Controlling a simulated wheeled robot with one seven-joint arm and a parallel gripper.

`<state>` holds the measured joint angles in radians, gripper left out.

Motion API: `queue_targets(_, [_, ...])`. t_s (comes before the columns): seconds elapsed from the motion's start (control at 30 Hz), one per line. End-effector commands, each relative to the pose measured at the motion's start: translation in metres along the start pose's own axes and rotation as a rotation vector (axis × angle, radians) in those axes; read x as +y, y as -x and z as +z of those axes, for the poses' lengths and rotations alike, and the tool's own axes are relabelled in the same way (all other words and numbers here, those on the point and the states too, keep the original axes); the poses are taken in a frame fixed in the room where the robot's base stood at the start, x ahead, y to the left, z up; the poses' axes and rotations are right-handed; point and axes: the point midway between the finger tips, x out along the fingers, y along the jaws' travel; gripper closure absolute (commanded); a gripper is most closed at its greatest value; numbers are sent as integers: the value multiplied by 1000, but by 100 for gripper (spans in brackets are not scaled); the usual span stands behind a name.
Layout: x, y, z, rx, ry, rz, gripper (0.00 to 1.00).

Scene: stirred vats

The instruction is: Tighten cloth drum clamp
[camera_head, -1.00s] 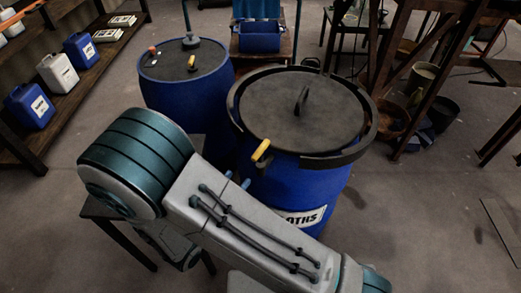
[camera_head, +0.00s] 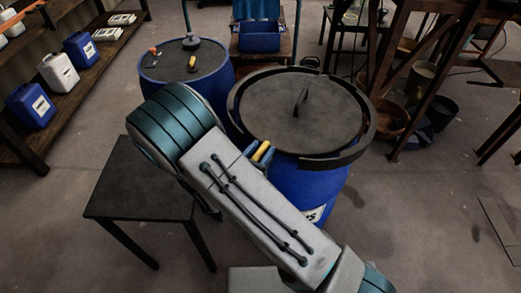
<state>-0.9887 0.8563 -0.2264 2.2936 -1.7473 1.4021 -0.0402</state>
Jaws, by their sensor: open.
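The blue cloth drum (camera_head: 318,188) stands upright right of centre, its white label (camera_head: 313,214) mostly hidden by my arm. A dark lid (camera_head: 298,110) with a raised handle lies on top. The dark clamp ring (camera_head: 345,157) runs around the lid's rim. Its yellow lever (camera_head: 264,149) sticks up at the drum's front left. My gripper (camera_head: 260,153) shows only as blue fingertips, one on each side of the yellow lever. The fingers are open; whether they touch the lever cannot be told. The rest of my gripper is hidden behind my arm.
A second blue drum (camera_head: 205,75) stands behind left with small tools on its lid. A small dark table (camera_head: 135,190) is at left. A shelf (camera_head: 85,90) with jugs lines the far left, and a wooden frame (camera_head: 405,75) stands at right. Floor at lower right is mostly clear.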

Motion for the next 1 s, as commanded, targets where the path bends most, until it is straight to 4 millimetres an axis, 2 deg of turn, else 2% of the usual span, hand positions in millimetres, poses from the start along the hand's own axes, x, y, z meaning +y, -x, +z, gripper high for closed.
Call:
queue_targets(0.13, [0, 0, 0, 0, 0, 0, 59])
queue_targets(0.17, [0, 0, 0, 0, 0, 0, 61])
queue_targets(0.3, [0, 0, 0, 0, 0, 0, 100])
queue_targets(0.67, [0, 0, 0, 2, -3, -33, 100])
queue_targets(1.0, [1, 0, -1, 16, -5, -245, 100])
